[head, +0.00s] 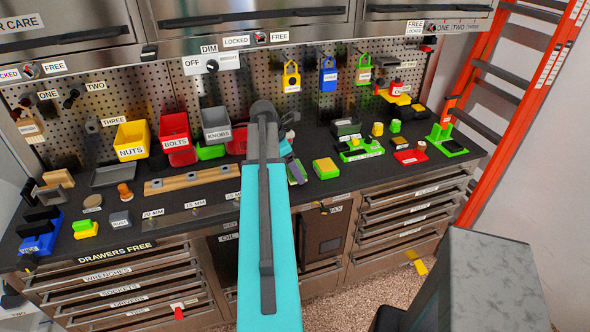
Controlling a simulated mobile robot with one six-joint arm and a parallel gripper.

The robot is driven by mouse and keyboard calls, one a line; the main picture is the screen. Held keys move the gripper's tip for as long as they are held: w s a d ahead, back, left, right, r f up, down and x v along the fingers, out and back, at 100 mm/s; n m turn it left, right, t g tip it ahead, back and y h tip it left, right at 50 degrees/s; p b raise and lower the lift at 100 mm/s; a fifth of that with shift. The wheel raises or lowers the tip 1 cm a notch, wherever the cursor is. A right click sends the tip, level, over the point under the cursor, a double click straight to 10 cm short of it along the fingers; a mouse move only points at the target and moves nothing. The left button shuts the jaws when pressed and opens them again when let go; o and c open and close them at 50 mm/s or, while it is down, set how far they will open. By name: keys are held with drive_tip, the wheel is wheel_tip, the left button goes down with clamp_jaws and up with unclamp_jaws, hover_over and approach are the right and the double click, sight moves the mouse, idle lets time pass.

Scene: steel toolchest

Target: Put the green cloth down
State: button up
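My turquoise arm reaches forward over the dark worktop. My gripper (287,147) is mostly hidden behind the arm's dark wrist, so its fingers cannot be made out. A small green patch (293,177) shows just right of the wrist, low over or on the worktop. I cannot tell whether it is the green cloth or whether my gripper touches it. No other thing in view is clearly a cloth.
The worktop (228,205) holds yellow NUTS (132,140), red BOLTS (176,138) and grey KNOBS (216,125) bins. A yellow-topped green block (326,168) lies right of my arm. Green trays (360,152) stand farther right. An orange ladder (500,110) stands at the right.

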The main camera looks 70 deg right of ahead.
drive_tip(key=shift+w+d+p, duration=0.25)
drive_tip(key=shift+d+p, duration=0.1)
drive_tip(key=shift+d, duration=0.5)
drive_tip(key=shift+f+p, duration=1.2)
drive_tip(key=shift+f, duration=0.45)
drive_tip(key=shift+f, duration=0.45)
drive_tip(key=o, duration=1.2)
drive_tip(key=shift+r+b, duration=0.15)
drive_tip(key=shift+b, duration=0.25)
